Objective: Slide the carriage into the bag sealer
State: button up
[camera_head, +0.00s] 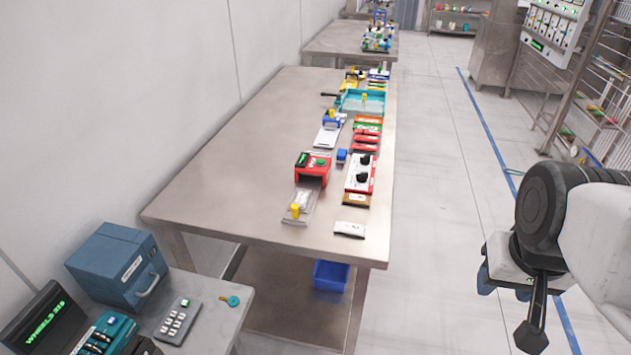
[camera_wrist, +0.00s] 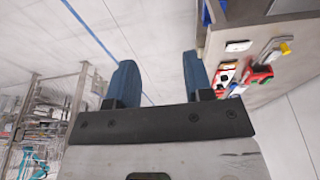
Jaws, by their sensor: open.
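The bag sealer (camera_head: 313,168) is a red box with a green display on the steel table. The carriage (camera_head: 299,207) is a flat grey tray with a yellow knob, in front of the sealer's opening. A pale bag seems to lie on it. My gripper (camera_head: 503,287) is off the table to the right, well apart from both, with blue fingers. In the wrist view, my gripper (camera_wrist: 160,78) is open and empty, pointing past the table. The sealer (camera_wrist: 260,76) and the yellow-knobbed carriage (camera_wrist: 277,52) show there at the upper right, small.
A white panel with black knobs (camera_head: 361,174) stands right of the sealer, with a small blue item (camera_head: 341,156) between. A white-topped packet (camera_head: 350,229) lies near the table's front edge. The left of the steel table (camera_head: 225,175) is clear. A blue bin (camera_head: 331,275) is below.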

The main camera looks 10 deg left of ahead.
jog(key=w+a, duration=0.7)
jog(key=w, duration=0.5)
jog(key=g, duration=0.3)
send_over(295, 207)
jog(key=f, duration=0.9)
jog(key=d+f, duration=0.1)
jog(key=f, duration=0.4)
jog(key=shift+s, duration=0.1)
jog(key=shift+a+f, duration=0.4)
jog(key=shift+a, duration=0.15)
jog(key=shift+f, duration=3.85)
jog(key=shift+c, duration=0.3)
